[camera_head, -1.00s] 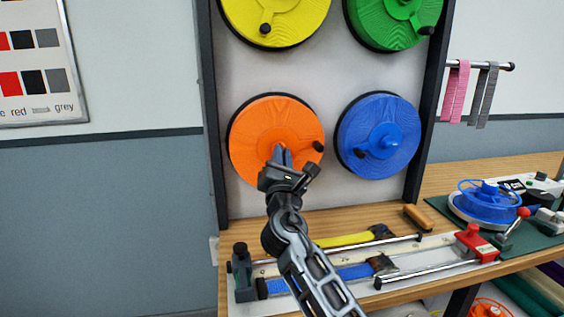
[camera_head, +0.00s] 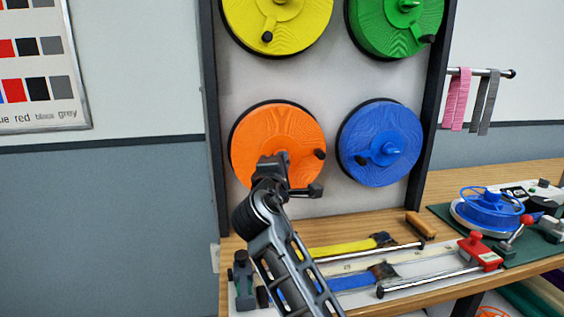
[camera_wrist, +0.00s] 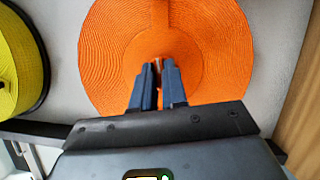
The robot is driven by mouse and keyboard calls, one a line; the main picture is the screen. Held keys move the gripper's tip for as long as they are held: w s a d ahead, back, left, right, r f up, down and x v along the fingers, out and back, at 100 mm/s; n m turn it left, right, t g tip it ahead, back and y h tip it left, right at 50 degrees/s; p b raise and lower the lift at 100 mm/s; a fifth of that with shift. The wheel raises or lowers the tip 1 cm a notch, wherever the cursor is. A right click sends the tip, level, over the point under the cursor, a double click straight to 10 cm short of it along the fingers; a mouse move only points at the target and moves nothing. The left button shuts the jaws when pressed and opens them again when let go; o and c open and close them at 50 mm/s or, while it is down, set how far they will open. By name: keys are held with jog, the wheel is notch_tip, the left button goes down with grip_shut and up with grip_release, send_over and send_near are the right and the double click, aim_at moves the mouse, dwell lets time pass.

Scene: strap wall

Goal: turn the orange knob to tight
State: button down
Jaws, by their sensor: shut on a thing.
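The orange reel (camera_head: 268,128) is a large ribbed disc at the lower left of the wall panel, with a black crank grip (camera_head: 320,154) on its right side. It fills the upper wrist view (camera_wrist: 105,50), where an orange crank arm (camera_wrist: 160,14) runs upward from the middle. My gripper (camera_head: 280,158) is in front of the reel's centre. Its dark blue fingers in the wrist view (camera_wrist: 157,70) are close together, shut on the small orange knob at the hub. The fingers and gripper body hide most of that knob.
Yellow (camera_head: 283,30), green (camera_head: 395,28) and blue (camera_head: 378,140) reels share the panel. A wooden bench (camera_head: 385,225) below carries strap fixtures and a blue wheel device (camera_head: 490,208). Pink and grey straps (camera_head: 455,100) hang at right.

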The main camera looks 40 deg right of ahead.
jog(key=shift+m+g+y, duration=0.4)
jog(key=shift+m, duration=0.7)
jog(key=shift+p, duration=0.3)
jog(key=c, duration=1.2)
grip_release()
jog(key=shift+o, duration=0.2)
jog(key=b+v, duration=0.1)
jog(key=v, duration=0.6)
jog(key=shift+s+a, duration=0.25)
jog(key=shift+s, duration=0.05)
jog(key=shift+a, duration=0.1)
